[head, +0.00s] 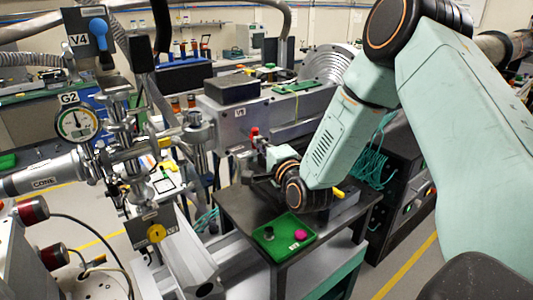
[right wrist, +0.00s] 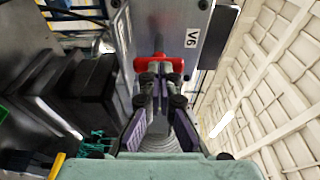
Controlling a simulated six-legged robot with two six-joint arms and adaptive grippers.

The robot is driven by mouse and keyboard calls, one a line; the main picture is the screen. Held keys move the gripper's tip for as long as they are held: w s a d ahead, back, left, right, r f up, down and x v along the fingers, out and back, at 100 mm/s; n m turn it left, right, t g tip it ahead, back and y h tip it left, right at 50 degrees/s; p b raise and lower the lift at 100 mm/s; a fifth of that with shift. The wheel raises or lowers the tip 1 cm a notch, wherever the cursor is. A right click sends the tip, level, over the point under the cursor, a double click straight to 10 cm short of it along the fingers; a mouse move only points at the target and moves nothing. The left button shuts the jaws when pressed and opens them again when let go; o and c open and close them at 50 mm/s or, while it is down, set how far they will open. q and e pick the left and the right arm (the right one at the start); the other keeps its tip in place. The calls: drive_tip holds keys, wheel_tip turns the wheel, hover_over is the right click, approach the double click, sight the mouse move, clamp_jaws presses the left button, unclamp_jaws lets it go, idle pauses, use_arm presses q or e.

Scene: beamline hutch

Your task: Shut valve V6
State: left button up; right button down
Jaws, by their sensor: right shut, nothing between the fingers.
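Valve V6 has a red handle (right wrist: 142,64), which lies crosswise just ahead of my right fingertips in the right wrist view. Its white V6 label (right wrist: 192,38) is on the grey metal body beside it. In the head view the red handle (head: 255,132) shows small on the front of the grey box. My right gripper (right wrist: 160,78) is shut with nothing between its fingers. Its tips are at the handle; I cannot tell whether they touch it. In the head view the right gripper (head: 252,160) is partly hidden by its own wrist. My left gripper is not in view.
A green tray (head: 266,254) with a dark piece and a magenta piece stands on the dark table below the gripper. Valve V4 with a blue handle (head: 98,28), gauge G2 (head: 77,123) and a yellow knob (head: 156,233) are at left. Teal cables (head: 375,160) hang behind my right arm.

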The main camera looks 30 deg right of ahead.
use_arm(q)
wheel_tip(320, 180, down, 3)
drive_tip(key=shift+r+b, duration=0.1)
drive_tip(key=shift+b, duration=0.85)
use_arm(e)
drive_tip(key=w, duration=0.3)
drive_tip(key=shift+a, duration=0.2)
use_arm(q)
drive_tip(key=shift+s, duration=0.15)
